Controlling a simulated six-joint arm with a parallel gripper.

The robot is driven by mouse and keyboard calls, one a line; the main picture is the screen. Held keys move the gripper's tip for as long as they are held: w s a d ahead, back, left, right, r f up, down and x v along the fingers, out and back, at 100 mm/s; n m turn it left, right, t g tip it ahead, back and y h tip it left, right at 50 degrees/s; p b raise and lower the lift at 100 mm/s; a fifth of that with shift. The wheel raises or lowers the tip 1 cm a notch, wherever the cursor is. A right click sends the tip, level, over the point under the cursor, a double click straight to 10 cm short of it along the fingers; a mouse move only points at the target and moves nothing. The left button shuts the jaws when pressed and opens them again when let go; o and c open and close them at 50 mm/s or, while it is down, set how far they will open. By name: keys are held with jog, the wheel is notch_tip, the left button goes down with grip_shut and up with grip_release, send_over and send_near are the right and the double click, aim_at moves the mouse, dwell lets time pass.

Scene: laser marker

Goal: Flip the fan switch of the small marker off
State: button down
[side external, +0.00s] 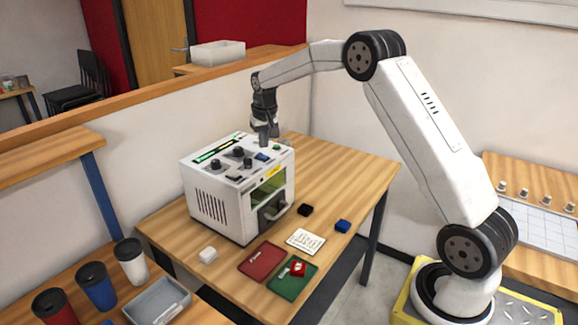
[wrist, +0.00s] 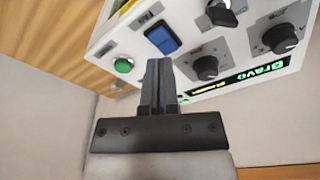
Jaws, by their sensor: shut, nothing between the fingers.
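The small marker (side external: 215,205) is a white box on the wooden table, with controls on its top panel. A blue rocker switch (wrist: 162,37) sits on that panel next to a green button (wrist: 123,66); the blue switch also shows in the side view (side external: 261,156). I cannot read the switch's label or tell its position. My gripper (wrist: 160,64) is shut and empty, pointing down over the back part of the panel. In the wrist view its fingertips appear just below the blue switch, between the green button and a black knob (wrist: 205,67). I cannot tell whether they touch the panel.
The panel also carries another black knob (wrist: 280,38), a key switch (wrist: 222,14) and a lit green display (wrist: 255,75). A red plate (side external: 262,260), a green plate (side external: 285,285), a white engraved plate (side external: 306,241) and small blocks lie in front. Cups (side external: 131,262) stand at lower left.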

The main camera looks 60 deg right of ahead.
aim_at(264, 159)
jog(key=shift+r, duration=2.1)
jog(key=shift+s+a+f, duration=0.1)
jog(key=shift+s+a, duration=0.15)
jog(key=shift+a, duration=0.15)
jog(key=s+a+f+n, duration=0.3)
jog(key=s+a, duration=0.6)
jog(key=s, duration=0.4)
jog(key=s+a+f+n+t, duration=0.1)
jog(key=s+a+f+n, duration=0.2)
jog(key=s+a+f, duration=0.3)
jog(key=s+a, duration=0.3)
jog(key=s, duration=0.4)
jog(key=shift+s+a+y, duration=0.15)
jog(key=shift+s+y, duration=0.15)
jog(key=shift+y, duration=0.1)
jog(key=shift+f, duration=0.1)
